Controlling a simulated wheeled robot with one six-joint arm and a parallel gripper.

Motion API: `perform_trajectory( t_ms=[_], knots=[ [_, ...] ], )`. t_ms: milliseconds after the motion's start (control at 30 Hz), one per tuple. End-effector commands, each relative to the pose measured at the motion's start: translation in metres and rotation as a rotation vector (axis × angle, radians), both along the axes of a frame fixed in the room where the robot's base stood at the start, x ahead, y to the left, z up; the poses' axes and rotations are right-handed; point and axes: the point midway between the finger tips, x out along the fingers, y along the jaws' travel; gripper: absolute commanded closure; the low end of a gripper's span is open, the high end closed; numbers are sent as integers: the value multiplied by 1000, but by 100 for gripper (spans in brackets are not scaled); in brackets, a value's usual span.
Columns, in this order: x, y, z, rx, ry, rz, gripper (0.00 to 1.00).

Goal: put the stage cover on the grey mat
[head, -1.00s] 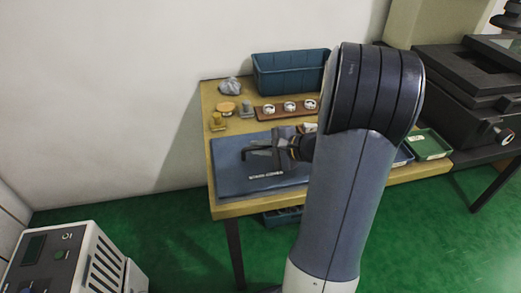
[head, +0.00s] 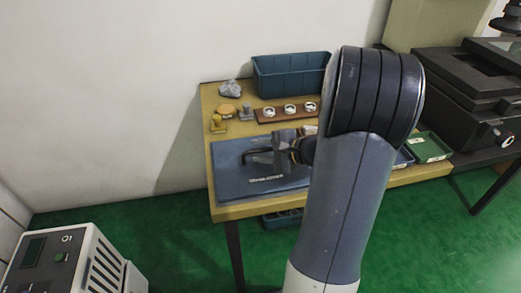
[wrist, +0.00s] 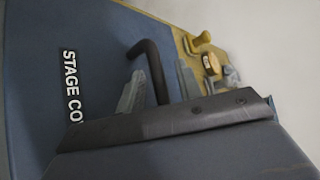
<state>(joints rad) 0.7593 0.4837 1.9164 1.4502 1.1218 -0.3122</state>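The stage cover (head: 228,180) is a flat blue-grey slab lying on the front of the wooden table. It has a white label and a dark bent handle (wrist: 152,62); the handle shows near its left side in the head view. The cover also fills the left of the wrist view (wrist: 40,100). My gripper (wrist: 160,88) is at the handle, its two grey fingers apart with the handle between them and a gap visible. It looks open, not clamped. My arm hides the cover's right part. I cannot make out a grey mat in either view.
A blue bin (head: 290,75) stands at the table's back. A brown strip with white rings (head: 289,110), a grey lump (head: 230,90) and small brass-coloured pieces (head: 217,124) lie behind the cover. A green tray (head: 430,147) is at the right, near a dark machine (head: 470,85).

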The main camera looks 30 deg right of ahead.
Motion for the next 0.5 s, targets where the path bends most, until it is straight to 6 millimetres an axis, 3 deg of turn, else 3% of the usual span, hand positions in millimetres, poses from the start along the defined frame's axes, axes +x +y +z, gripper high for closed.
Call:
perform_trajectory(
  t_ms=[500],
  knots=[
    [-72,-48,38,-1,-1,-6,66]
  ],
)
